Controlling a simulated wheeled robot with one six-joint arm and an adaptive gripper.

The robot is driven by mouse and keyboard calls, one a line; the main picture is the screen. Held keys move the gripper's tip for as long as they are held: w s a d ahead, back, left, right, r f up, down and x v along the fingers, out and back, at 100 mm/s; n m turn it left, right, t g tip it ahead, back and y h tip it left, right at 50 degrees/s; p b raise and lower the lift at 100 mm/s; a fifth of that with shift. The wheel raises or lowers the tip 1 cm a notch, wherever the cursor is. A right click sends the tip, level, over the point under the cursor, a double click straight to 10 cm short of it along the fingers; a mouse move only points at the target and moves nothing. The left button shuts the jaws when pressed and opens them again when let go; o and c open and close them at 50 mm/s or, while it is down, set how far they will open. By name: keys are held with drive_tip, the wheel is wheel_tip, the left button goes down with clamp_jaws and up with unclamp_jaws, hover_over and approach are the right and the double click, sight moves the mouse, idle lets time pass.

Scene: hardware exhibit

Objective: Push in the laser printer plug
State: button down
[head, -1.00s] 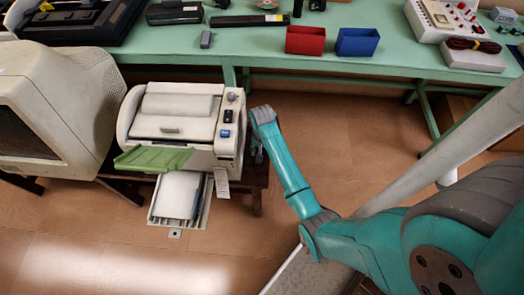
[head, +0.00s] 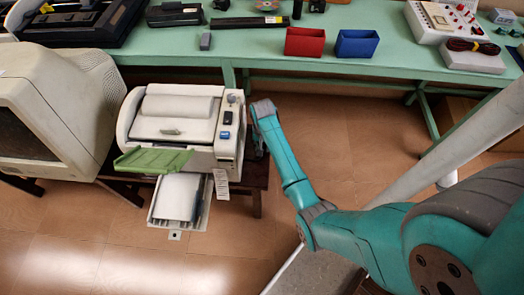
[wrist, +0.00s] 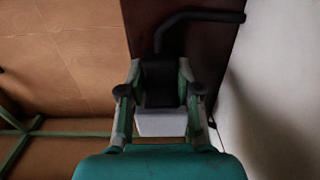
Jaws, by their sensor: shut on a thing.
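The laser printer (head: 185,120) is a cream machine with a green tray, on a low dark stand left of my arm in the head view. Its pale side wall (wrist: 275,90) fills the right of the wrist view. My gripper (wrist: 160,74) is shut on the black plug (wrist: 160,88), with one finger on either side. A thick black cord (wrist: 200,16) rises from the plug and bends right towards the printer wall. The socket is not visible, and I cannot tell whether the plug touches one. In the head view my gripper is mostly hidden beside the printer's right side.
The dark stand top (wrist: 210,55) lies beneath the plug. A green table (head: 260,45) with red and blue bins runs behind the printer. A bulky monitor (head: 60,100) stands to the left. Open floor (head: 330,150) lies right of my arm.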

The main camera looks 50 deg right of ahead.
drive_tip(key=shift+w+d, duration=0.15)
drive_tip(key=c, duration=0.8)
unclamp_jaws()
wheel_tip(320, 180, up, 12)
